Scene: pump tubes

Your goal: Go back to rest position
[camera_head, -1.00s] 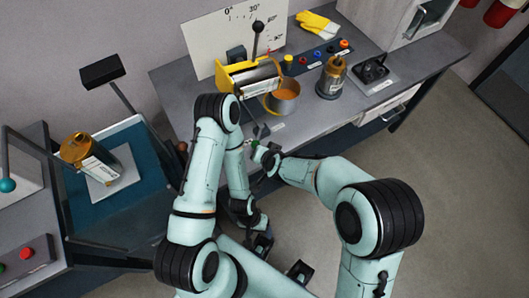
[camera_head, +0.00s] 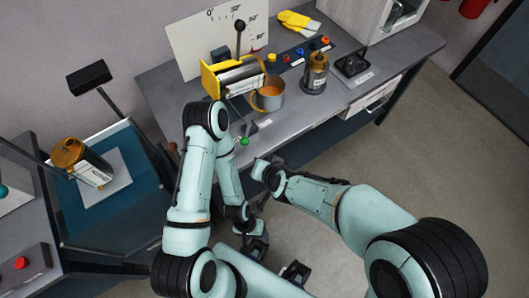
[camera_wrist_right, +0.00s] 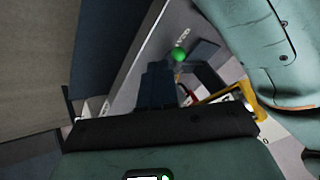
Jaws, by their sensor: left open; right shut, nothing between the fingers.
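My left arm bends down in front of the bench in the head view. Its gripper (camera_head: 276,260) is low at the bottom middle, with its two dark fingers apart and nothing between them. My right arm reaches in from the lower right, with its wrist in front of the bench's edge. In the head view its fingers are hard to make out near my left forearm. In the right wrist view the right gripper (camera_wrist_right: 156,80) is shut and empty. A small green knob (camera_wrist_right: 180,54) shows past its fingertips; it also shows in the head view (camera_head: 244,141).
Another brown container (camera_head: 82,160) lies tilted on a left plate. Floor at right is clear.

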